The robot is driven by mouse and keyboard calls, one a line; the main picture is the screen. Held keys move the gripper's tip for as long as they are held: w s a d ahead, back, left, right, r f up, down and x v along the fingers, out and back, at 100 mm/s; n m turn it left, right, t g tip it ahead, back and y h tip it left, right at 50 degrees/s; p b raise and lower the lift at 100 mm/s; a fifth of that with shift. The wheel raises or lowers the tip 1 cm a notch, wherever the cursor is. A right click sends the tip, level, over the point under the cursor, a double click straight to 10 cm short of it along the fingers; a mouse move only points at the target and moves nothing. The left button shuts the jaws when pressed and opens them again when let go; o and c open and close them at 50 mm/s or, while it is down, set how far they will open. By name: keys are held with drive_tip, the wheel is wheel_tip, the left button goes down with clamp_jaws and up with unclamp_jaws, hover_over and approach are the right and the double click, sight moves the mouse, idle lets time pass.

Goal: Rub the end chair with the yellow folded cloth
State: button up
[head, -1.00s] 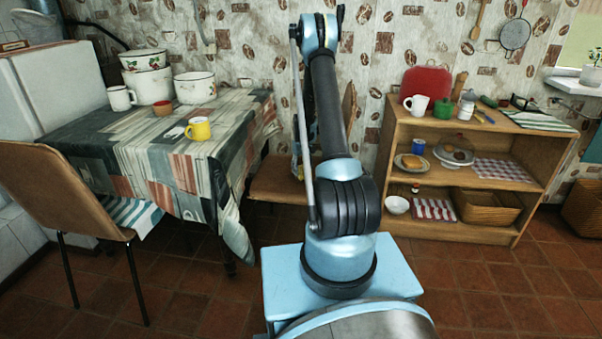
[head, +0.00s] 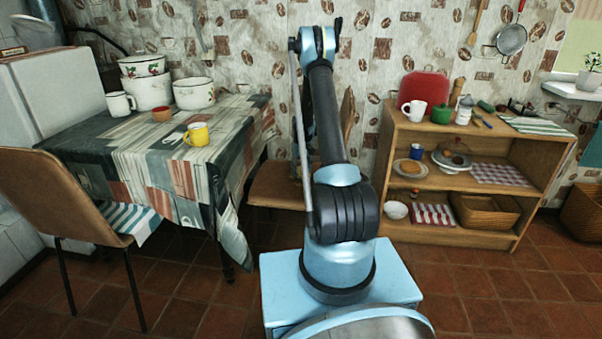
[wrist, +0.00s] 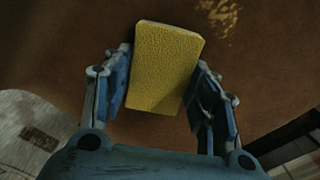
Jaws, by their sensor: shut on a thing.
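The yellow folded cloth (wrist: 165,68) is between the two fingers of my gripper (wrist: 163,85) in the wrist view, and the gripper is shut on it. Below it is a brown surface (wrist: 85,45), which looks like the seat of the end chair. A pale yellowish mark (wrist: 220,14) shows on that surface, up and right of the cloth. I cannot tell whether the cloth touches the seat. In the head view the end chair (head: 275,188) stands at the right end of the table, partly behind my arm. My gripper and the cloth are hidden there.
A wooden shelf unit (head: 450,182) with dishes stands right of my arm. The tiled floor at right front is clear.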

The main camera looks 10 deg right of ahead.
sight(290, 187)
drive_tip(key=shift+w+a+f, duration=0.1)
drive_tip(key=shift+w+a, duration=0.05)
drive_tip(key=shift+a, duration=0.7)
drive_tip(key=shift+s+a, duration=0.35)
drive_tip(key=shift+s, duration=0.85)
drive_tip(key=shift+s+a, duration=0.35)
drive_tip(key=shift+s, duration=0.9)
drive_tip(key=shift+s+a, duration=0.35)
drive_tip(key=shift+s, duration=0.85)
drive_tip(key=shift+s+a, duration=0.3)
drive_tip(key=shift+s, duration=0.65)
drive_tip(key=shift+s+a, duration=0.25)
drive_tip(key=shift+s, duration=0.65)
drive_tip(key=shift+w+a, duration=0.2)
drive_tip(key=shift+a, duration=0.3)
drive_tip(key=shift+w+a, duration=0.15)
drive_tip(key=shift+a, duration=0.35)
drive_tip(key=shift+w+d, duration=0.55)
drive_tip(key=shift+w, duration=1.3)
drive_tip(key=shift+w+d, duration=0.6)
drive_tip(key=shift+w, duration=1.2)
drive_tip(key=shift+w+d, duration=0.55)
drive_tip(key=shift+w, duration=1.3)
drive_tip(key=shift+f, duration=0.1)
drive_tip(key=shift+r, duration=3)
drive_tip(key=shift+r, duration=0.1)
